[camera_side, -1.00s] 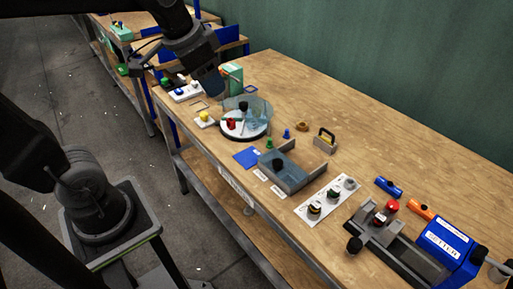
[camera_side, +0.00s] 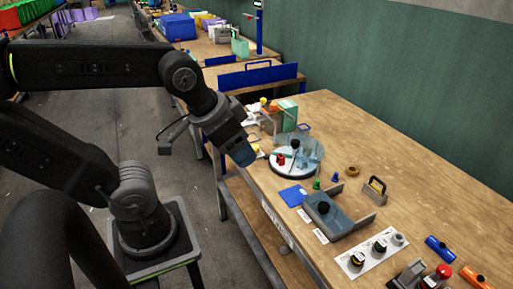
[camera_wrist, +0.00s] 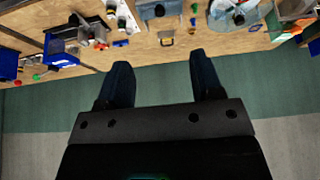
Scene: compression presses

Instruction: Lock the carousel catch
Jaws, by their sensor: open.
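The carousel (camera_side: 285,172) is a round pale disc under a clear guard (camera_side: 315,150) on the bench. A small red part (camera_side: 281,159) and a black knob (camera_side: 295,143) show on it. I cannot tell which part is the catch or how it is set. The carousel also shows there, at the top right (camera_wrist: 223,27), partly cut off.
Right of the carousel are a grey tray (camera_side: 335,222), a blue plate (camera_side: 293,196), a brown ring (camera_side: 352,171) and a handled block (camera_side: 374,190). A white strip with knobs (camera_side: 370,254) lies farther right. A green box (camera_side: 290,114) stands behind. The bench is clear toward the wall.

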